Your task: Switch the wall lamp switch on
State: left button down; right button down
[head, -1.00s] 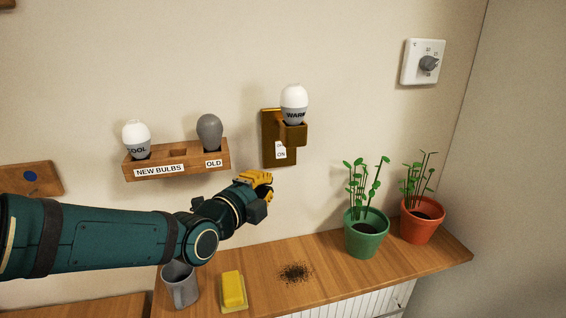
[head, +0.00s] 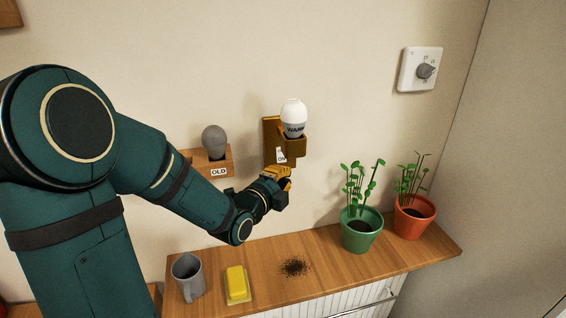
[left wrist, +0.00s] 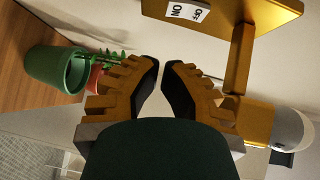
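The bulb shows no clear glow. The small white switch (head: 282,156) sits low on the bracket plate, partly covered by my gripper. In the left wrist view the switch (left wrist: 187,11) shows the words OFF and ON at the top edge; its tilt cannot be told. My left gripper (head: 287,180) is just below the switch, apart from it. Its fingertips (left wrist: 161,64) are nearly together, with only a narrow gap and nothing between them.
A wooden holder with a grey bulb (head: 213,139) labelled OLD is left of the lamp, partly behind my arm. Below are a grey mug (head: 188,278), a yellow block (head: 236,281), dark crumbs and two potted plants (head: 362,235) on the shelf. A dial (head: 421,70) hangs at right.

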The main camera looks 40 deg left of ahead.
aim_at(281, 155)
pick_arm(q)
jog(key=w+a, duration=0.2)
jog(key=w, duration=0.1)
jog(key=w+a, duration=0.1)
jog(key=w, duration=0.1)
jog(key=shift+a+f+p, duration=0.1)
jog(key=shift+f+p, duration=0.25)
jog(key=shift+p, duration=0.05)
jog(key=shift+s, duration=0.1)
